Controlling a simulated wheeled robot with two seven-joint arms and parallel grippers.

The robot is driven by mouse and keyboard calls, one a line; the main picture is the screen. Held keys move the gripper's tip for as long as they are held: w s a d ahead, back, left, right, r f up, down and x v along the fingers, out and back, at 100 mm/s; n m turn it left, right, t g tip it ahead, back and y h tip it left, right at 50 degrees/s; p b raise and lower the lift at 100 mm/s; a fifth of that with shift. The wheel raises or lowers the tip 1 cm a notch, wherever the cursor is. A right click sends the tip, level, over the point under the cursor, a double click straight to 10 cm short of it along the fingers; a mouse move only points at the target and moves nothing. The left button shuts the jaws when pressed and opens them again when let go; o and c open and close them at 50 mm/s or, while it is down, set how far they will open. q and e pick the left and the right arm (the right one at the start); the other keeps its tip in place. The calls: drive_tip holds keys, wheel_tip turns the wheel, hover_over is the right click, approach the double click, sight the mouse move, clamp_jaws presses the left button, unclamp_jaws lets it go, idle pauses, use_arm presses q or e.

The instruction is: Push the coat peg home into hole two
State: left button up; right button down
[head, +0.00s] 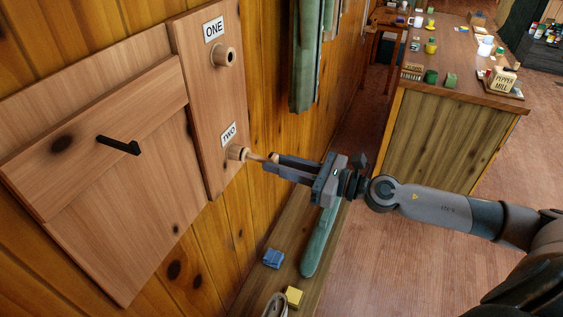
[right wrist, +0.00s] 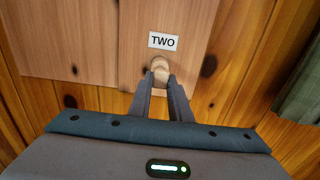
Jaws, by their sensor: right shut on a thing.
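A pale wooden board on the wall carries a collar under the label ONE (head: 222,56) and another, hole two (head: 236,152), under the label TWO (head: 229,132). My right gripper (head: 272,162) is shut on the wooden coat peg (head: 256,157), level with hole two. The peg reaches from the fingertips to the mouth of hole two; how deep it sits is hidden. In the right wrist view, the two fingers (right wrist: 161,84) flank the round wooden end (right wrist: 160,67), just under the TWO label (right wrist: 164,41). My left gripper is not in view.
A wooden panel with a black handle (head: 119,145) is left of the board. Green cloth (head: 307,60) hangs to the right. A bench below holds a blue block (head: 273,258), a yellow block (head: 293,296) and a long green object (head: 320,240). A cluttered counter (head: 455,70) stands behind.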

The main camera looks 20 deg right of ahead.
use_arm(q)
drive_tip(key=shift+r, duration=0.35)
use_arm(e)
drive_tip(key=shift+w+a+r, duration=0.1)
drive_tip(key=shift+w+a, duration=0.05)
drive_tip(key=shift+w, duration=0.05)
drive_tip(key=c, duration=1.6)
unclamp_jaws()
drive_tip(key=shift+o, duration=0.2)
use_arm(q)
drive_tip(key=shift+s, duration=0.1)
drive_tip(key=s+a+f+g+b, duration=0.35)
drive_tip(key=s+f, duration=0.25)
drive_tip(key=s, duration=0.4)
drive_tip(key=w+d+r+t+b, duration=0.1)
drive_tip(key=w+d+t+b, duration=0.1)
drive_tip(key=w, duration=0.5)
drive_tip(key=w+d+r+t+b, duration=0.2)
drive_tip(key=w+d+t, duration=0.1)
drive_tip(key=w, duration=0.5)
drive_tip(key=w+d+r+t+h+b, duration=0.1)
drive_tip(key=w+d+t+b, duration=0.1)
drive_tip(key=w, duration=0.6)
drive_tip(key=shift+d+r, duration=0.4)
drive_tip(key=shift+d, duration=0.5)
use_arm(e)
drive_tip(key=v, duration=1.7)
drive_tip(key=shift+s, duration=0.15)
